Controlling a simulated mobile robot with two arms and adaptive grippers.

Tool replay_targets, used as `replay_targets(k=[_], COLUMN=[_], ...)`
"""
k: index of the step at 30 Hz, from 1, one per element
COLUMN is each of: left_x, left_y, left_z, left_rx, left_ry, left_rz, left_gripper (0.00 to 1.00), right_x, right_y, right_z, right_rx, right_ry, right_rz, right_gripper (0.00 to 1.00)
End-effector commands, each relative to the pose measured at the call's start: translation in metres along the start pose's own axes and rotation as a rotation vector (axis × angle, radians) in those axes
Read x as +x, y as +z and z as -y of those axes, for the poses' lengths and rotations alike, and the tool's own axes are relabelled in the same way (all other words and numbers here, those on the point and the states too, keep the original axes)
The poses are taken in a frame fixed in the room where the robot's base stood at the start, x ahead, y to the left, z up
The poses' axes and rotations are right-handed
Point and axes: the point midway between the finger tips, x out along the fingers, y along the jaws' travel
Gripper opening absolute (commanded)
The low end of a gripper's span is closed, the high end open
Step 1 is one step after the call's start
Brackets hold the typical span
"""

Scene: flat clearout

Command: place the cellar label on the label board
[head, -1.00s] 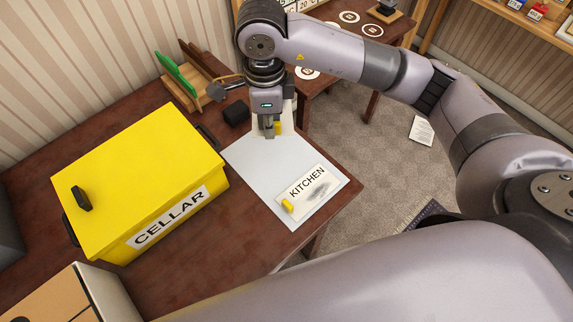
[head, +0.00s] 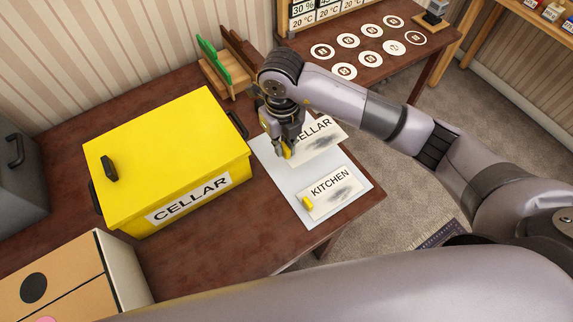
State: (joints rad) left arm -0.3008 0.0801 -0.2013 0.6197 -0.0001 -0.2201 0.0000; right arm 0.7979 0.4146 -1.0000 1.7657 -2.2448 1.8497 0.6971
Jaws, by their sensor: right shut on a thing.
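The cellar label (head: 319,139) is a white card reading CELLAR, partly hidden by my right gripper and arm. My right gripper (head: 285,153) is shut on its yellow tab at the label's left end. The label is over the far half of the label board (head: 284,182), a pale grey sheet on the brown table. I cannot tell whether it touches the board. My left gripper is not in view.
A yellow box (head: 160,140) marked CELLAR stands left of the board. A wooden rack with a green item (head: 214,60) is behind. A cardboard-coloured box (head: 60,285) is at the near left. A second table (head: 375,70) with round discs is beyond.

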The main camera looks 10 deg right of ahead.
Motion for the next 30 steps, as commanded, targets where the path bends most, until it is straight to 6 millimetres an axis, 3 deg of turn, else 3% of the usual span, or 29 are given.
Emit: replay_targets(k=[6,19,23,30], left_x=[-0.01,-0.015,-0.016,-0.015], left_y=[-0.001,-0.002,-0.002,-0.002], left_z=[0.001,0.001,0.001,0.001], left_rx=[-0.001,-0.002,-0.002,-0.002], left_ry=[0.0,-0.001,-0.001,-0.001], left_rz=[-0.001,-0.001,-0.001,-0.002], left_gripper=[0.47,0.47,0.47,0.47], right_x=[0.052,0.105,0.115,0.116], right_y=[-0.001,0.0,0.0,0.0], right_z=[-0.001,-0.001,-0.001,-0.001], right_rx=[0.0,0.0,-0.003,-0.003], right_ry=[0.001,0.001,0.001,0.001], right_rz=[-0.005,-0.002,0.0,0.001], right_gripper=[0.0,0.0,0.0,0.0])
